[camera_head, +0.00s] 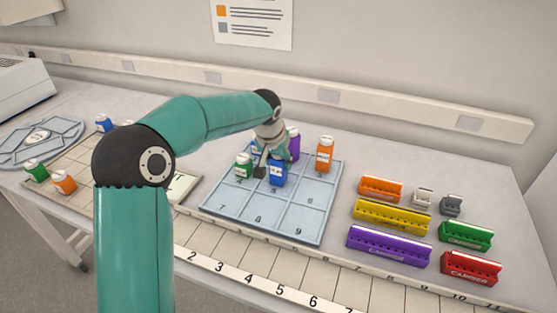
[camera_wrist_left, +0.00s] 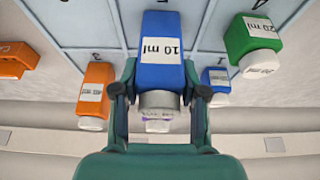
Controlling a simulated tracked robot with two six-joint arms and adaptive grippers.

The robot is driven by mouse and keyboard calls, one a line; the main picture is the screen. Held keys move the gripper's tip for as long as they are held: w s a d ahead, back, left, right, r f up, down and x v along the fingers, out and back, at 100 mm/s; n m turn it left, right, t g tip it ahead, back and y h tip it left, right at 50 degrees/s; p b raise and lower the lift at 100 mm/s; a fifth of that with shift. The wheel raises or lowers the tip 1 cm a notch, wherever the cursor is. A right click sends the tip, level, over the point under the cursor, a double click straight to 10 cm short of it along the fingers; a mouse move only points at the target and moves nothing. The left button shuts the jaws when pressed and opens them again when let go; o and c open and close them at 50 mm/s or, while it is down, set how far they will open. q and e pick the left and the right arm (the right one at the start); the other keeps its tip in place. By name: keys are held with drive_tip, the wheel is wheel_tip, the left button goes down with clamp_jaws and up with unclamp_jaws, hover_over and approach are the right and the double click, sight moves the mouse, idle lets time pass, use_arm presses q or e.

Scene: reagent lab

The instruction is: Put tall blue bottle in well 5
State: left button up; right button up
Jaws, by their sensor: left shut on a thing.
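The tall blue bottle (camera_head: 277,174), labelled 10 ml, is between the fingers of my left gripper (camera_head: 267,165), at well 5 in the middle of the pale blue numbered tray (camera_head: 257,218). My right gripper is not in view.
A green bottle (camera_head: 243,166), a smaller blue bottle (camera_wrist_left: 215,84), a purple bottle (camera_head: 294,146) and an orange bottle (camera_head: 325,155) stand close around. Coloured carriers, such as the yellow one (camera_head: 391,217), stand to the right. The front wells 7 to 9 are empty.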

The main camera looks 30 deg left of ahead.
use_arm(q)
drive_tip(key=o, duration=1.1)
drive_tip(key=shift+o, duration=0.2)
drive_tip(key=v, duration=1.2)
drive_tip(key=shift+s, duration=0.1)
